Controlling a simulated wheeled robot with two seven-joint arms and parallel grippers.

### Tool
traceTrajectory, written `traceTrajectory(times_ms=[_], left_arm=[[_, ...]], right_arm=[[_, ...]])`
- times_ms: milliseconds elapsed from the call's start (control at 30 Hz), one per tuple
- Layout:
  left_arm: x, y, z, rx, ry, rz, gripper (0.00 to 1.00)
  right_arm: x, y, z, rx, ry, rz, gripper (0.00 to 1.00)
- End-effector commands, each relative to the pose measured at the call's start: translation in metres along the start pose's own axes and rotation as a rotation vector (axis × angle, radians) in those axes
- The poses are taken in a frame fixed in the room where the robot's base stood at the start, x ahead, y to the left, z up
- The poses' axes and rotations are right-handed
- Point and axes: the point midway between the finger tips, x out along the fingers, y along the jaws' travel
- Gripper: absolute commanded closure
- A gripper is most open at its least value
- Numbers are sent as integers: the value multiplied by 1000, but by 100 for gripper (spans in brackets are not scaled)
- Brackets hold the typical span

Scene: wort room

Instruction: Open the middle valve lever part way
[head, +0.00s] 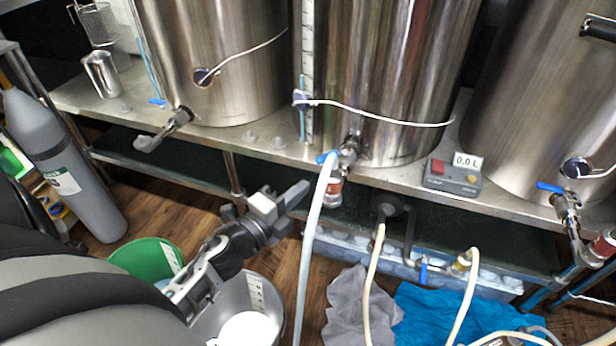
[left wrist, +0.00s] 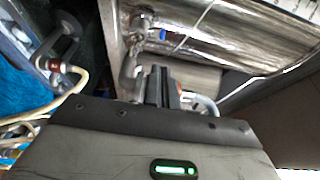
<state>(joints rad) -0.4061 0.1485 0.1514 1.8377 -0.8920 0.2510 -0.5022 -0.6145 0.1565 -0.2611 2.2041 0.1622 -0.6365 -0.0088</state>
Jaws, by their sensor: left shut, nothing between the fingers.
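The middle valve (head: 348,152) sits low on the front of the middle steel kettle (head: 390,70). Its small blue lever (head: 327,157) points left from the valve body, and a pale hose (head: 312,235) runs down beside it. My left gripper (head: 300,192) is shut and empty, below and left of the lever and apart from it. In the left wrist view the fingers (left wrist: 160,85) show shut in front of the valve area, with a bit of the blue lever (left wrist: 162,34) beyond them. My right gripper is not in view.
A left kettle (head: 220,50) and a right kettle (head: 545,90) have their own blue-levered valves. A control box (head: 452,178) reading 0.0 L stands on the steel shelf. A green bucket (head: 145,257), a grey cylinder (head: 65,165) and cloths lie around the floor.

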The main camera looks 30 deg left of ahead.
Motion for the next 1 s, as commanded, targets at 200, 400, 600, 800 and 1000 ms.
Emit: traceTrajectory(times_ms=[200, 400, 600, 800, 1000], left_arm=[[42, -1, 0, -2, 1, -3, 100], [73, 0, 0, -4, -1, -1, 100], [86, 0, 0, -6, -1, 1, 100], [87, 0, 0, -6, -1, 1, 100], [87, 0, 2, -4, 7, 1, 100]], right_arm=[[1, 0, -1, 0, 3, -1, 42], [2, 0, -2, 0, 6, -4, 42], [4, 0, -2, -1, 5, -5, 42], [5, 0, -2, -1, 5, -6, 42], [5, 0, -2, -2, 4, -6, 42]])
